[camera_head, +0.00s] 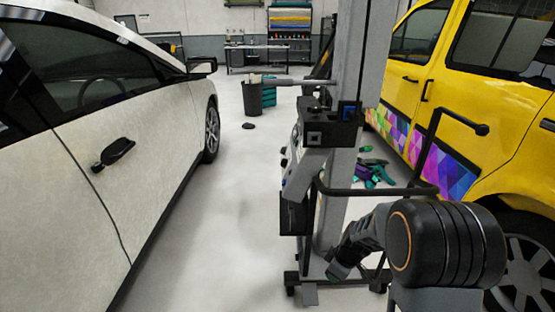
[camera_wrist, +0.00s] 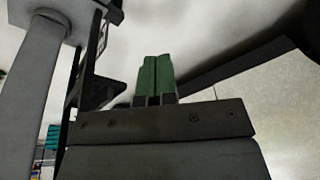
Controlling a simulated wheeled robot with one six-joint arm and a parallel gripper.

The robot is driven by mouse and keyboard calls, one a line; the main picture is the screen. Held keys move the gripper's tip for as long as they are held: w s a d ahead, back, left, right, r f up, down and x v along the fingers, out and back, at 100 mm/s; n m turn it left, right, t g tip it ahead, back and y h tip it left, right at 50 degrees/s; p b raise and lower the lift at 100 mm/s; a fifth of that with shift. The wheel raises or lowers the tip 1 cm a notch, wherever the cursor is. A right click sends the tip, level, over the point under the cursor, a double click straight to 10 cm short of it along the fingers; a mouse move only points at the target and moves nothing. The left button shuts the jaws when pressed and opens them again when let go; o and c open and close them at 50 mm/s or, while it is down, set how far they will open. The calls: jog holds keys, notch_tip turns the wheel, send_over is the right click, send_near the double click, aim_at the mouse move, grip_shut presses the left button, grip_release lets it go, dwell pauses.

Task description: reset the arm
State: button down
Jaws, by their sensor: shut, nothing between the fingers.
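My arm reaches in from the lower right of the head view and bends down to the left. My gripper (camera_head: 337,270) is at its far end, low and small, in front of the foot of a grey wheeled stand (camera_head: 345,190). In the wrist view my gripper (camera_wrist: 156,78) shows two green fingers side by side, touching, with nothing between them. Most of the gripper's body is hard to make out in the head view.
A white car (camera_head: 90,180) stands on the left and a yellow van (camera_head: 460,110) on the right. Dark handle bars (camera_head: 430,140) of the stand rise near my arm. A black bin (camera_head: 252,98) stands farther back. The floor (camera_head: 215,235) between car and stand is clear.

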jog(key=s+r+m+t+p, duration=0.1)
jog(key=s+r+m+p, duration=0.2)
jog(key=r, duration=0.8)
jog(key=s+r+m+t+h+p, duration=0.1)
jog(key=s+r+m+p, duration=0.3)
jog(key=r+p, duration=0.3)
jog(key=s+r+m+h+p, duration=0.1)
jog(key=s+r+m+p, duration=0.2)
jog(key=r, duration=1.4)
jog(key=s+p, duration=0.2)
jog(key=s, duration=0.1)
jog(key=shift+a+r+m+t+p, duration=0.2)
jog(key=shift+a+m+t+p, duration=0.1)
jog(key=shift+t, duration=0.1)
